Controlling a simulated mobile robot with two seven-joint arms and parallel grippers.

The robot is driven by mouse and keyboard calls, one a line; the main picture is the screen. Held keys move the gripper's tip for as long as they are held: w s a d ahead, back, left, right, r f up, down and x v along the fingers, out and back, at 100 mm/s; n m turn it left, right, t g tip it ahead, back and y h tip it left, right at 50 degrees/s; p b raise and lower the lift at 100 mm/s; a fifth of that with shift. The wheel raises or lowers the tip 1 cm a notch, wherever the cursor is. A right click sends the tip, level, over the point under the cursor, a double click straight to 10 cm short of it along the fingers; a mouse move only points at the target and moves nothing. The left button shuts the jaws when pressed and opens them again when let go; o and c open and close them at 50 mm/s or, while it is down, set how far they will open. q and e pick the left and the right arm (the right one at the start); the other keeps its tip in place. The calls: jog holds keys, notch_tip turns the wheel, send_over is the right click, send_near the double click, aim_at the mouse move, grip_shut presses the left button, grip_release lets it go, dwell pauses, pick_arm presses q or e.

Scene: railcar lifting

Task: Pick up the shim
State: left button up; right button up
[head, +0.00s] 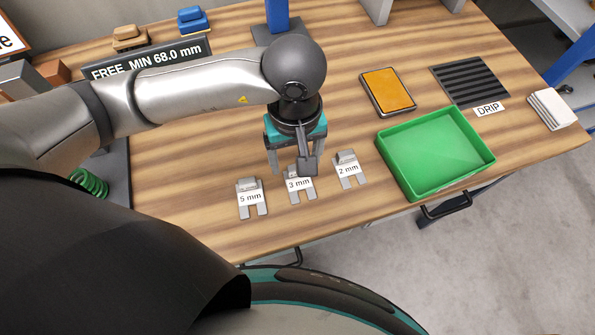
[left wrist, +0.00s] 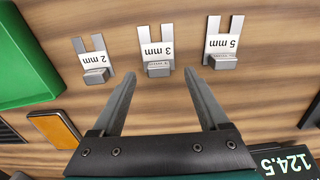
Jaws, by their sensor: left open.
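Three flat forked shims with grey grip blocks lie in a row on the wooden bench. They are labelled 5 mm (head: 250,199), 3 mm (head: 301,185) and 2 mm (head: 348,171). My left gripper (head: 291,171) is open and empty above the bench, at the block end of the 3 mm shim, partly hiding that block. In the left wrist view the fingertips (left wrist: 159,78) are spread, with the 3 mm shim (left wrist: 157,52) just beyond the gap between them. The 2 mm shim (left wrist: 93,59) and the 5 mm shim (left wrist: 223,42) lie to either side. My right gripper is not seen.
A green tray (head: 485,157) stands right of the shims. An orange-topped pad (head: 388,91), a black ribbed drip mat (head: 469,80) and white cloths (head: 552,109) lie behind it. A "FREE MIN 68.0 mm" sign (head: 148,58) stands at the back left. The bench front is clear.

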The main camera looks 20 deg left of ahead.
aim_at(300, 182)
pick_arm(q)
jog(key=shift+f, duration=1.85)
grip_shut()
jog(key=shift+w, duration=0.1)
